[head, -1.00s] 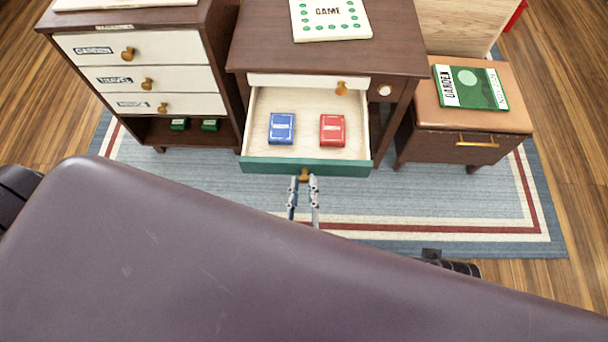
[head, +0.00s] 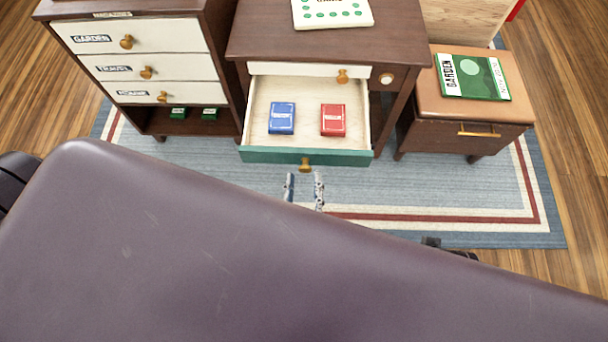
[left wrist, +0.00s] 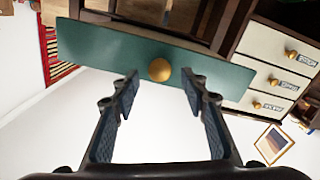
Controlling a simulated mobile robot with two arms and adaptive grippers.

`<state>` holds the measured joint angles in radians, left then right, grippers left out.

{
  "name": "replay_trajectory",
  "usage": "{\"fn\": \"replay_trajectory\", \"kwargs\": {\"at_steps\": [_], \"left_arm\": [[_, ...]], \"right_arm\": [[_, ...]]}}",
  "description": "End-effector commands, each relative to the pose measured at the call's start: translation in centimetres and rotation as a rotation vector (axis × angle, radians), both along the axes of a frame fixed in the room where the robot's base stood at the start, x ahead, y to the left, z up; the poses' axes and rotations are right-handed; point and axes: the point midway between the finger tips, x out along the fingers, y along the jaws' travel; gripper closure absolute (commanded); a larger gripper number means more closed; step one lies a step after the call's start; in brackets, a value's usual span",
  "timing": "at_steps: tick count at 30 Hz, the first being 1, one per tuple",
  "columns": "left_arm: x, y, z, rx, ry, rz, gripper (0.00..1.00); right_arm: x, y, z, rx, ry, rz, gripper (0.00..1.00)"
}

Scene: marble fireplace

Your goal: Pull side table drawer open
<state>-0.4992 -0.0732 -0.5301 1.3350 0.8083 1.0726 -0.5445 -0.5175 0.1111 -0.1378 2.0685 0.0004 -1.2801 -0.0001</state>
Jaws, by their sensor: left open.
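The side table (head: 320,45) stands in the middle of the head view. Its lower drawer, with a green front (head: 260,156), is pulled out and shows its inside. A blue card box (head: 282,118) and a red card box (head: 333,120) lie in it. A round brass knob (head: 305,164) sits on the green front; the left wrist view shows the knob (left wrist: 160,70) too. My left gripper (head: 304,178) is open and empty just in front of the knob, apart from it. In the left wrist view the fingers (left wrist: 158,95) are spread on either side below the knob. My right gripper does not show.
A cabinet with white drawers (head: 140,65) stands at the left. A brown cabinet (head: 470,125) with a green book (head: 472,78) on top stands at the right. The upper white drawer (head: 300,70) is shut. The blue rug (head: 440,190) in front is clear.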

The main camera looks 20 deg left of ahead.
Motion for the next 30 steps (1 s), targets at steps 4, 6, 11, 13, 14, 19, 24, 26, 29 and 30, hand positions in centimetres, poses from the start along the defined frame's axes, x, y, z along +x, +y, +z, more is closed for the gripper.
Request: {"fn": "replay_trajectory", "kwargs": {"at_steps": [4,6,11,13,14,19,24,26,29,30], "left_arm": [[-2.7,-0.8,-0.1,-0.001,0.005,0.0,0.59],[-3.7,-1.1,-0.1,-0.001,0.004,-0.001,0.59],[-5.2,-1.5,0.0,-0.001,0.001,0.0,0.59],[-5.5,-1.6,0.0,-0.002,0.0,0.0,0.59],[-5.6,-1.6,0.0,-0.002,0.0,0.0,0.59],[-5.6,-1.6,0.0,-0.002,-0.001,0.0,0.59],[-5.6,-1.6,0.0,-0.001,0.0,0.0,0.59],[-5.6,-1.6,0.0,-0.001,0.0,0.0,0.59],[-5.6,-1.6,0.0,-0.001,0.0,0.0,0.59],[-5.5,-1.6,0.0,-0.001,0.0,-0.001,0.59]], "right_arm": [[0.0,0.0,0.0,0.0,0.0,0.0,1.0],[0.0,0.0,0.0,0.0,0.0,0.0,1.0],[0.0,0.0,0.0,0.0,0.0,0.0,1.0],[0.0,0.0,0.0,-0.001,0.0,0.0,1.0],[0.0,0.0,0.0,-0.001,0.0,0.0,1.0],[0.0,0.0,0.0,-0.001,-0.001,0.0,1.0],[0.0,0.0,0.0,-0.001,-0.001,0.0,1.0],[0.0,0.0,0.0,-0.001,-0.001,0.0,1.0],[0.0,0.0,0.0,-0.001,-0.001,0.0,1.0],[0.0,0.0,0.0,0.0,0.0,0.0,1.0]]}}
